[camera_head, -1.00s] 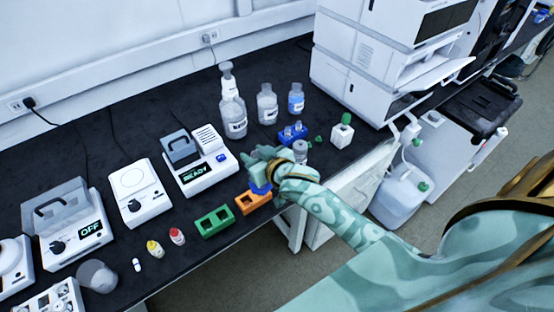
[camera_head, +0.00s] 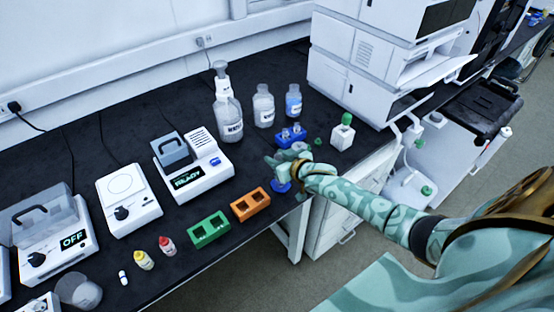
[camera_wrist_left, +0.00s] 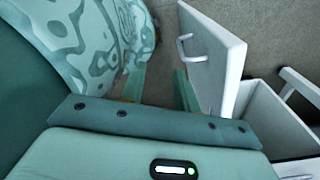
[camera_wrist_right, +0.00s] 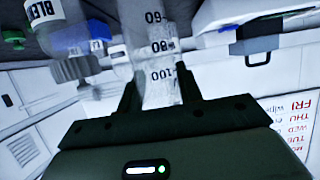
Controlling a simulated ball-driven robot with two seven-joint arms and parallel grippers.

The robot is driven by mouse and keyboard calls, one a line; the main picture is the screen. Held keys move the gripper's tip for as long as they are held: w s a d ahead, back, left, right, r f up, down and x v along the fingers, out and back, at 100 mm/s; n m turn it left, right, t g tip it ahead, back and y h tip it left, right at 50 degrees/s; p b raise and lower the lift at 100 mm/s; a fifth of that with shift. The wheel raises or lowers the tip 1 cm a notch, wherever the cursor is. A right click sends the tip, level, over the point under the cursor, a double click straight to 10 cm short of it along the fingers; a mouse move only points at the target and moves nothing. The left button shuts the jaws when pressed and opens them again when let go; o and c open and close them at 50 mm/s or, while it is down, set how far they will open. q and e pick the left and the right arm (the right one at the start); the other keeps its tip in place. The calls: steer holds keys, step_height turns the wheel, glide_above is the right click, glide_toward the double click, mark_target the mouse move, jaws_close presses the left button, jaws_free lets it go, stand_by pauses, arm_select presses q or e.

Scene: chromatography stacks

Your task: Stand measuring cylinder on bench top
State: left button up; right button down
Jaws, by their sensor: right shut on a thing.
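The measuring cylinder (camera_wrist_right: 157,60) is clear, with black marks 60, 80 and 100, and sits between the fingers of my right gripper (camera_wrist_right: 160,92) in the right wrist view. In the head view my right gripper (camera_head: 274,164) is over the front part of the bench top (camera_head: 130,240). A blue foot (camera_head: 281,187) shows below it, right of the orange rack. The rest of the cylinder is mostly hidden by the hand, and I cannot tell whether the foot touches the bench. My left gripper (camera_wrist_left: 159,88) is open and empty in the left wrist view, near an open drawer.
The orange rack (camera_head: 250,204) and green rack (camera_head: 209,229) lie to the left of the blue foot. A blue rack (camera_head: 291,136) and several bottles, including a wash bottle (camera_head: 228,118), stand behind. The bench's front edge is close.

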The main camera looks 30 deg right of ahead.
steer(key=shift+r, duration=0.1)
steer(key=c, duration=0.9)
jaws_free()
steer(key=shift+c, duration=0.2)
